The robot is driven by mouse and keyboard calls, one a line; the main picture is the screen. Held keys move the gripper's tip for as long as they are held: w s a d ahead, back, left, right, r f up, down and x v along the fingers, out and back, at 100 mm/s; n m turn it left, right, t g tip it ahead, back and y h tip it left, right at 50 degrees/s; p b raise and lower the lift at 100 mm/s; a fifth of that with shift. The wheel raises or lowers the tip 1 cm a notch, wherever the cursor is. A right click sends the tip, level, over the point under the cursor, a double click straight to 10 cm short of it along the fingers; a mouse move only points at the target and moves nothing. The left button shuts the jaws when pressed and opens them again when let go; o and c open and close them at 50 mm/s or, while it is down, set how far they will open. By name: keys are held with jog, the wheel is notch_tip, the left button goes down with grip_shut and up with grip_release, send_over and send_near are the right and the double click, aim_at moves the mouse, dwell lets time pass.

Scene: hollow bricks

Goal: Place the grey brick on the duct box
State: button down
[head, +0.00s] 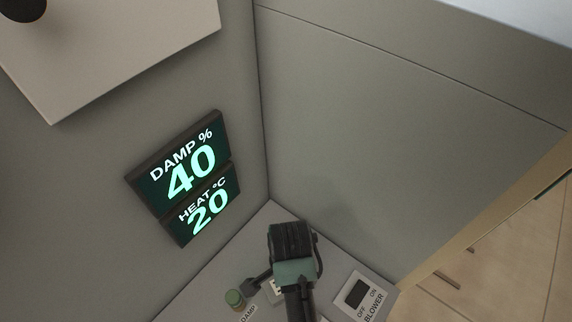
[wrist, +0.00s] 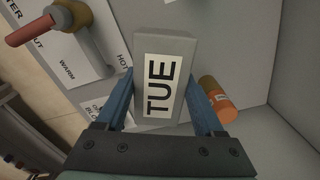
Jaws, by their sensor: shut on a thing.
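The grey brick (wrist: 165,48) has a white label reading TUE and shows in the wrist view. My gripper (wrist: 160,80) has its two blue fingers on either side of the brick and is shut on it. In the head view my dark and green arm end (head: 291,258) is over the grey surface in the corner at the bottom. The fingers and brick cannot be made out there. I cannot tell which surface is the duct box.
A display (head: 187,168) reads DAMP 40, HEAT 20. A pale box (head: 120,50) sticks out upper left. The wrist view shows a red lever (wrist: 32,30) and an orange cylinder (wrist: 218,98).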

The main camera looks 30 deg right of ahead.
jog(key=shift+f, duration=2.55)
jog(key=shift+f, duration=0.15)
jog(key=shift+c, duration=1.4)
grip_release()
notch_tip(320, 180, up, 12)
jog(key=shift+r, duration=0.15)
